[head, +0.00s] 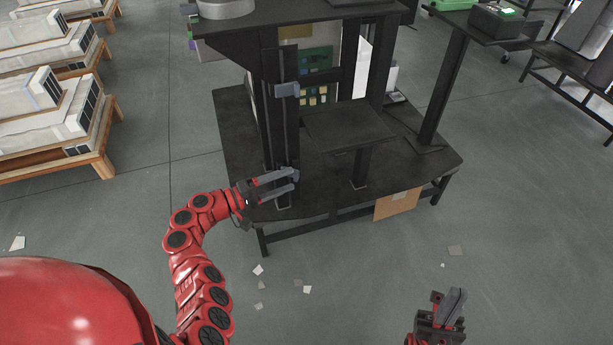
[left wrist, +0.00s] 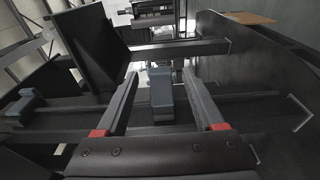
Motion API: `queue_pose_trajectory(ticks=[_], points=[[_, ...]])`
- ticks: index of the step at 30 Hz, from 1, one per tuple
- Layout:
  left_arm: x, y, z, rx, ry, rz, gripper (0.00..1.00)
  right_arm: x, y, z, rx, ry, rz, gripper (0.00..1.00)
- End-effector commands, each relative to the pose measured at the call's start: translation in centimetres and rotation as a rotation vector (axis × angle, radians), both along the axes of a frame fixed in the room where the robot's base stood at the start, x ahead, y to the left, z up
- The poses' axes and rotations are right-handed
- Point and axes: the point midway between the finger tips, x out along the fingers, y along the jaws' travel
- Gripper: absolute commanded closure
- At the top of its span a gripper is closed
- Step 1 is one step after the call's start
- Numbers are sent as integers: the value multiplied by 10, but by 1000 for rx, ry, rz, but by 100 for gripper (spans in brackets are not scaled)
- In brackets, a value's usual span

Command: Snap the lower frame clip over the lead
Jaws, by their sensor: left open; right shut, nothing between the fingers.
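The lower frame clip (head: 291,171) is a small blue-grey block low on the black upright post (head: 268,125). In the left wrist view the clip (left wrist: 161,94) shows between my open fingers, near their tips. My left gripper (head: 297,181) is open beside the post at the clip's height; I cannot tell whether a finger touches the clip. A similar upper clip (head: 287,89) sits higher on the post and shows at the left in the left wrist view (left wrist: 22,103). I cannot pick out the lead clearly against the dark post. My right gripper (head: 453,305) is shut and empty, away from the frame.
The black frame has a low base deck (head: 235,130), a small square platform (head: 348,126) right of the post and a top shelf (head: 290,22). A cardboard piece (head: 397,204) leans at the front. Wooden pallets (head: 60,150) stand left. Floor in front has small scraps.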

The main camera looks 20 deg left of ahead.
Motion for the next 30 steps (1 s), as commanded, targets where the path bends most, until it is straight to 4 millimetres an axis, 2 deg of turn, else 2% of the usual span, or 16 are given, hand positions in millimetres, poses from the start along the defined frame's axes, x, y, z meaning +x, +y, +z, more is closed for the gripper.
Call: queue_pose_trajectory(ticks=[1,4,9,14,22,30], points=[[7,-11,-3,0,0,-5,30,0,0,-5,-4,-3,0,100],[22,-25,-2,-1,-1,-3,30,-1,0,-9,-12,-8,-1,100],[38,-42,-2,0,1,-1,30,-3,0,-13,-21,-16,-1,100],[45,-50,-1,1,1,0,30,-3,0,-14,-25,-19,-1,100],[45,-50,0,1,1,1,30,-3,0,-13,-24,-20,-1,100],[45,-50,-1,1,1,2,79,-3,0,-13,-24,-20,-1,100]])
